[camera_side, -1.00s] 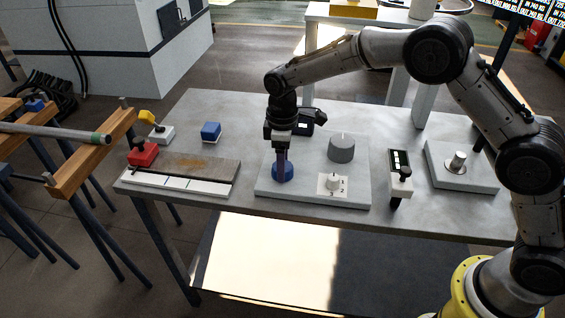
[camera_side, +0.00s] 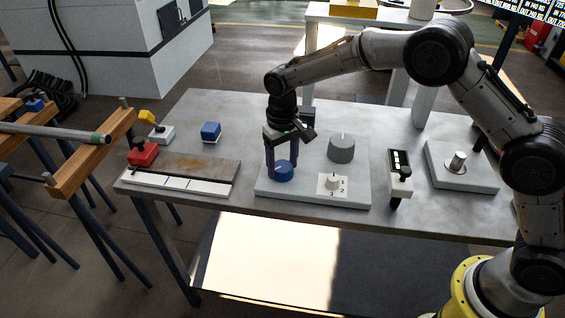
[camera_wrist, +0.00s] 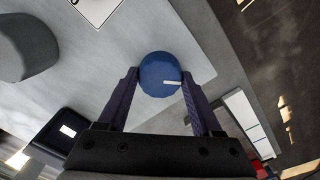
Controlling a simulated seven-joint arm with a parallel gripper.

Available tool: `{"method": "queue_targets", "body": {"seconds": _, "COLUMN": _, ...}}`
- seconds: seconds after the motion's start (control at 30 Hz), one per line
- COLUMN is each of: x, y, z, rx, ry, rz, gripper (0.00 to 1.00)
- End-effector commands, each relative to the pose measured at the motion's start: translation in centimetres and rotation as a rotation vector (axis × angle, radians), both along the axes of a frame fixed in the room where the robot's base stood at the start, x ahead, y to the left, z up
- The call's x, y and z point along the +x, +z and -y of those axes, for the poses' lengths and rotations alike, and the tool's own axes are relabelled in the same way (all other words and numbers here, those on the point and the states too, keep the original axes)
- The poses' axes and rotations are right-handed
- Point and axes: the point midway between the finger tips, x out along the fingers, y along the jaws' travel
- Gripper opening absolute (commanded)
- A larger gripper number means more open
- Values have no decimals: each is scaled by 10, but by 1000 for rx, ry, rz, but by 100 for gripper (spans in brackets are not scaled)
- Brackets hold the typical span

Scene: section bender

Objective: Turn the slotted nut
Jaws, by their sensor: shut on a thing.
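The nut is a blue, round, short piece (camera_side: 285,174) standing on a pale plate (camera_side: 310,197) on the grey table. In the wrist view the nut (camera_wrist: 155,72) shows a short white mark on top, pointing toward the right-hand finger. No slot can be made out. My gripper (camera_side: 282,171) points down at the nut, with one purple finger on either side. In the wrist view my gripper (camera_wrist: 160,82) is shut on the nut. The fingers hide part of its sides.
A black-and-white switch unit (camera_side: 400,172) stands farther right. A red block (camera_side: 142,155) and a blue block (camera_side: 211,132) are at the left.

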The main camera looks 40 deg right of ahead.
Motion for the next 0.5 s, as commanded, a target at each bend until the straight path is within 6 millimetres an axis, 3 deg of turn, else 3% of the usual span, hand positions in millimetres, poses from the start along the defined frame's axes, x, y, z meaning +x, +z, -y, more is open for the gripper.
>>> {"method": "queue_targets", "body": {"seconds": 0.5, "x": 0, "y": 2, "z": 0, "rx": 1, "ry": -116, "rz": 2, "gripper": 11}}
